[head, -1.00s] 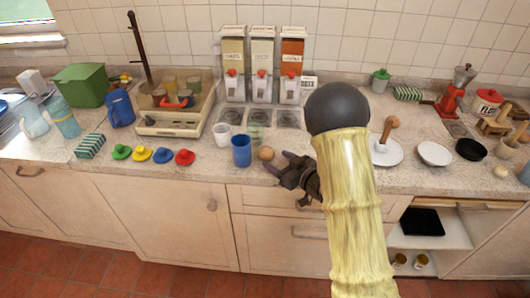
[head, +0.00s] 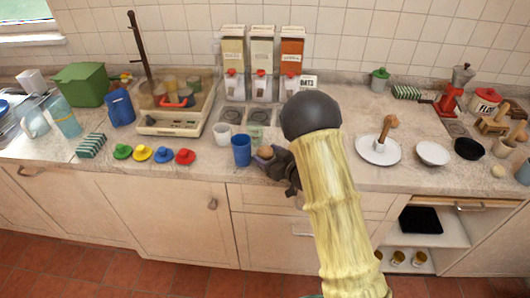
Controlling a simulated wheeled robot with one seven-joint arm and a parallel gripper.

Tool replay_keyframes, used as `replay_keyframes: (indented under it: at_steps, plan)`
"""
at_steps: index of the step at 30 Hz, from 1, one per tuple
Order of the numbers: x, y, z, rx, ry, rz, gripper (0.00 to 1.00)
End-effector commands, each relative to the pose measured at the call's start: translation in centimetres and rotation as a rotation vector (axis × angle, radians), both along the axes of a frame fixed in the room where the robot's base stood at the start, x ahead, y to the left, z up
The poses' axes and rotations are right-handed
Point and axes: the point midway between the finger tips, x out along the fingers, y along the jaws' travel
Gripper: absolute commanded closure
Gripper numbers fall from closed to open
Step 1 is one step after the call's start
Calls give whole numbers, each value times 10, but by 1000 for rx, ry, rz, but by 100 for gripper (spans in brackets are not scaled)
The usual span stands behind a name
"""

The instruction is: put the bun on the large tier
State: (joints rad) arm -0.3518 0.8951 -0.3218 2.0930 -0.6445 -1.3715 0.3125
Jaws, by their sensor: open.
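A small brown round bun (head: 265,152) sits on the counter beside a blue cup. My gripper (head: 269,160) is open at the bun, its dark fingers reaching in from the right. The near finger overlaps the bun's lower side; whether they touch I cannot tell. A wide white plate (head: 366,155) with an upright wooden, mallet-like piece on it stands to the right of my arm; it may be the large tier. A smaller white dish (head: 433,154) stands to its right.
The blue cup (head: 241,150) stands close left of the bun, with a white cup (head: 221,134) and a greenish glass (head: 255,134) behind. Cereal dispensers (head: 262,65) stand at the back. A black bowl (head: 469,149) is farther right. My arm hides some counter left of the plate.

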Motion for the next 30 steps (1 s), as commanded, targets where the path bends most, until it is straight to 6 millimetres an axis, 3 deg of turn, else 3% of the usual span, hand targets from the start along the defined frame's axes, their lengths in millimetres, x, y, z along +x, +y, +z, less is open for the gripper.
replay_keyframes:
  at_steps: [8, 13, 15, 23, 30]
  plan:
    - [0, 0, 0, 0, 0, 0, 38]
    - [0, 0, 0, 0, 0, 0, 71]
    - [0, 0, 0, 1, -1, 0, 75]
    - [0, 0, 3, 1, -2, 0, 75]
    - [0, -1, 30, 3, -6, -1, 75]
